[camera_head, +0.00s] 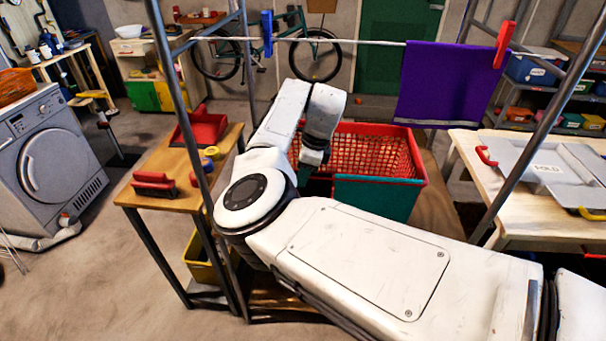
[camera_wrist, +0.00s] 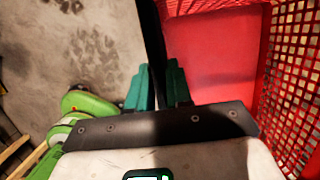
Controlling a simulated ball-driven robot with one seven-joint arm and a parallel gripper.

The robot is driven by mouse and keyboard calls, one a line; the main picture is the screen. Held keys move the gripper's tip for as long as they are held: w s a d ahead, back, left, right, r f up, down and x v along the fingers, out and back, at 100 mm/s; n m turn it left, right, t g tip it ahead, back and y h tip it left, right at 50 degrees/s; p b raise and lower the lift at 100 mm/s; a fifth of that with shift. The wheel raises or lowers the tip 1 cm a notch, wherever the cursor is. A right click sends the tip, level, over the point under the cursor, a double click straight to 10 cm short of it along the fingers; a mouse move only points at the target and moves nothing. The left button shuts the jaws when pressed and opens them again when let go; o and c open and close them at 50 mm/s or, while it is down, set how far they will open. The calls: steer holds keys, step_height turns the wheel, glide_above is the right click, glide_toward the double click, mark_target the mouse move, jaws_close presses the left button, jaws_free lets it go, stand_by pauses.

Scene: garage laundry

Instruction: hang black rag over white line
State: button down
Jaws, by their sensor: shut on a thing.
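My gripper (camera_wrist: 157,82) shows in the wrist view with its two teal fingers close together. A thin dark strip, the black rag (camera_wrist: 152,35), runs between them, seen nearly edge-on. The white line (camera_head: 360,42) runs across at the back, above and beyond my wrist, with a bare stretch in the middle.
A purple cloth (camera_head: 445,85) hangs on the line's right part, with a red peg (camera_head: 503,45) there and a blue peg (camera_head: 267,33) at left. Grey frame poles stand on both sides. A small table (camera_head: 165,190) is left, a workbench with a grey folding board (camera_head: 545,170) right.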

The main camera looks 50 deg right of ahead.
steer(key=shift+r+p, duration=3.65)
steer(key=shift+r, duration=0.6)
steer(key=shift+f, duration=0.15)
